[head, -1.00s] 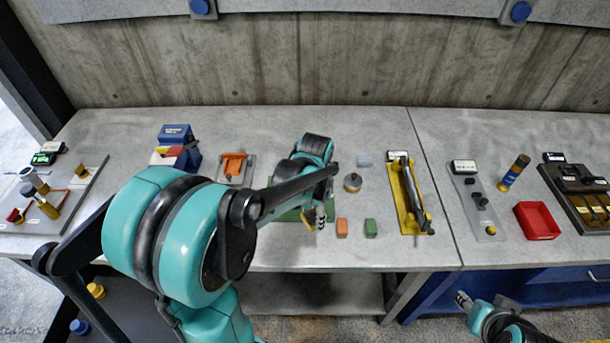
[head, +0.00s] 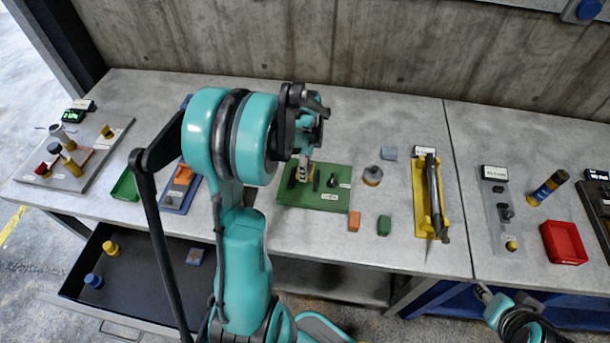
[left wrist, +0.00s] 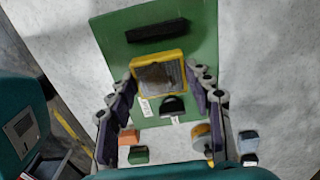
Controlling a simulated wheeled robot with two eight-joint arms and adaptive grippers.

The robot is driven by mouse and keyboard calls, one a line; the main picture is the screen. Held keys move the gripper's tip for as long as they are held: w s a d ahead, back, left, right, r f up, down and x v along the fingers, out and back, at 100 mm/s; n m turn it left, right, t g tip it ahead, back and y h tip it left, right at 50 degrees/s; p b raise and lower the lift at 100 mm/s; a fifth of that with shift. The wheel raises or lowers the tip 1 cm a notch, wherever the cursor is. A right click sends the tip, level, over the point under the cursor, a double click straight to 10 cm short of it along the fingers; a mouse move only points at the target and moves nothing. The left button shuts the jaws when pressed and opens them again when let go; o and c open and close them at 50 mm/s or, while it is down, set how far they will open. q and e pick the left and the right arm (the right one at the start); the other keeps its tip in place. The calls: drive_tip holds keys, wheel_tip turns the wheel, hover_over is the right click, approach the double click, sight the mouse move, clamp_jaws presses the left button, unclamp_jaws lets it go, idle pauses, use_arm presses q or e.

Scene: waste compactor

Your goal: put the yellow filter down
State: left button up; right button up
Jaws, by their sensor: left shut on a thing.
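The yellow filter (left wrist: 160,75) is a square yellow frame with a grey-brown mesh. In the left wrist view it sits between the fingertips of my left gripper (left wrist: 160,88), which is shut on it. The green board (left wrist: 125,54) lies behind the filter, with a long black bar and a black knob-like part on it. In the head view my left gripper (head: 303,172) points down over the green board (head: 325,200); the filter is mostly hidden there. I cannot tell whether the filter touches the board. My right gripper (head: 483,292) is low at the right, away from the bench; its fingers are unclear.
A yellow tray (head: 420,205) holds a long dark tool. A red bin (head: 563,243) is farther right. A dark open drawer (head: 140,275) is below left.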

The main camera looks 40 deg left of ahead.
use_arm(q)
drive_tip(key=shift+a+f, duration=0.15)
wheel_tip(320, 180, down, 3)
drive_tip(key=shift+f+b, duration=0.2)
drive_tip(key=shift+b, duration=0.45)
drive_tip(key=shift+w+f, duration=0.1)
drive_tip(key=shift+f, duration=0.2)
drive_tip(key=shift+f, duration=0.1)
drive_tip(key=o, duration=1.2)
